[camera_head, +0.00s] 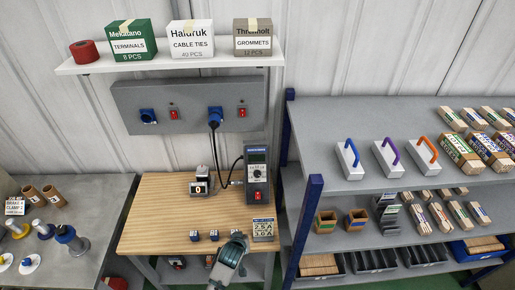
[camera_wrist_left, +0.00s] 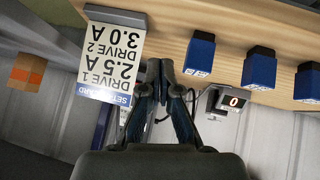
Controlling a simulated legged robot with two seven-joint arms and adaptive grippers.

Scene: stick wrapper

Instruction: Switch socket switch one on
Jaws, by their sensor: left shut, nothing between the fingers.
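A grey socket panel (camera_head: 190,127) hangs on the wall in the head view. It has a left blue socket (camera_head: 147,116) with a red switch (camera_head: 173,114) beside it, and a right blue socket (camera_head: 215,111) with another red switch (camera_head: 242,112). Which switch is number one, and their positions, are too small to tell. A black cable (camera_head: 213,143) hangs from the right socket. My left gripper (camera_head: 238,237) is low at the bench's front edge, well below the panel. In the left wrist view its fingers (camera_wrist_left: 160,70) are together and empty. My right gripper is not in view.
A wooden bench (camera_head: 150,215) stands below the panel. A shelf with boxes (camera_head: 192,40) is above the panel; a rack (camera_head: 315,190) stands right.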

